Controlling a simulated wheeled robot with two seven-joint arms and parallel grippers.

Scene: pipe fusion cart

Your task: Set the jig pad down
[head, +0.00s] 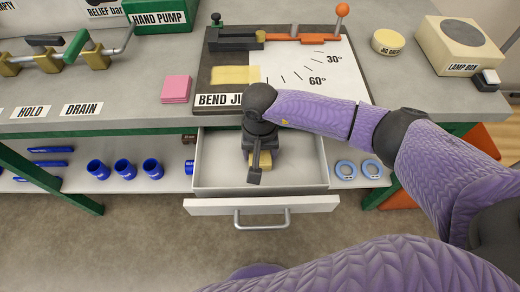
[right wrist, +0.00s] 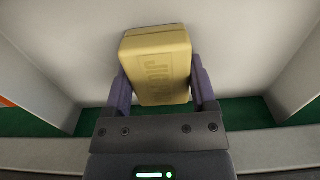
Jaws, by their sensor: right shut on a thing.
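The jig pad, a yellow block with raised lettering, shows in the right wrist view (right wrist: 157,65) between the two fingers. My right gripper (right wrist: 160,88) is shut on it. In the head view my right gripper (head: 258,166) reaches down into the open drawer (head: 215,180), and a bit of the jig pad (head: 265,159) shows beside it. The arm hides much of the pad, and I cannot tell whether it touches the drawer floor. The bend jig board (head: 345,75) lies on the bench above the drawer. My left gripper is not in view.
The drawer otherwise looks mostly empty.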

